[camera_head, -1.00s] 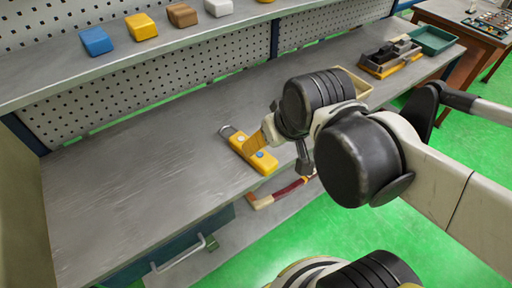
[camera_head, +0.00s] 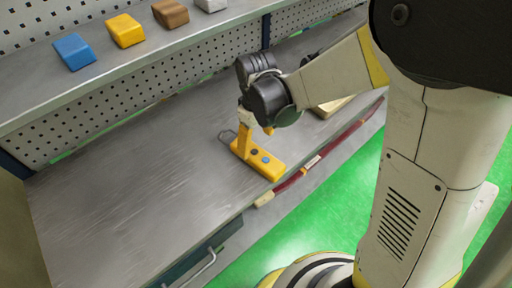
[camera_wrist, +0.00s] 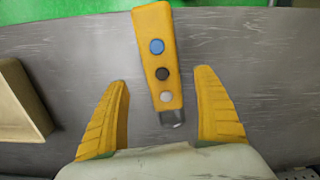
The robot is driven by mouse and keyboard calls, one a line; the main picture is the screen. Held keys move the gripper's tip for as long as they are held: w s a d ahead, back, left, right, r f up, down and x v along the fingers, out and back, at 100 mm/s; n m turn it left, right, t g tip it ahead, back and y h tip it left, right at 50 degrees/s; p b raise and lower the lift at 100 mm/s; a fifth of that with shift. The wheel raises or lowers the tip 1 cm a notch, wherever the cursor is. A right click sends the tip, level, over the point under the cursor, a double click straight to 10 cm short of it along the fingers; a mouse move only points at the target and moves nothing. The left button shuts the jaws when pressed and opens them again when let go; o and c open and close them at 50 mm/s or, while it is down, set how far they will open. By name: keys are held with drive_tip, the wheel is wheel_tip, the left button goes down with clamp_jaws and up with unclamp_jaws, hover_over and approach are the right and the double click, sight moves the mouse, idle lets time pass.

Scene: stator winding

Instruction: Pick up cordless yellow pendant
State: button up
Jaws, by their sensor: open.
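The yellow pendant (camera_head: 258,159) lies on the grey bench near its front edge, with a grey loop at its far end. In the wrist view the pendant (camera_wrist: 155,28) shows blue, black and white buttons and a dark metal end. My gripper (camera_wrist: 165,90) is open, with its yellow fingers on either side of the pendant's metal end and lower part. There is a gap on both sides and neither finger visibly touches it. In the head view my gripper (camera_head: 255,130) is above the pendant's far half and partly hides it. The height between them is hard to tell.
A beige tray (camera_wrist: 22,105) sits left in the wrist view. A red-handled tool (camera_head: 310,166) lies along the bench's front edge. Blue (camera_head: 75,51), yellow (camera_head: 125,30) and brown blocks (camera_head: 170,13) stand on the shelf above. The bench's left part is clear.

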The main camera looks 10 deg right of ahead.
sight(255, 153)
wheel_tip(255, 153, down, 7)
drive_tip(key=b, duration=0.3)
drive_tip(key=shift+s+a+f, duration=0.1)
drive_tip(key=shift+a+f, duration=0.05)
drive_tip(key=shift+c, duration=0.6)
drive_tip(key=c, duration=1.4)
drive_tip(key=shift+r, duration=0.2)
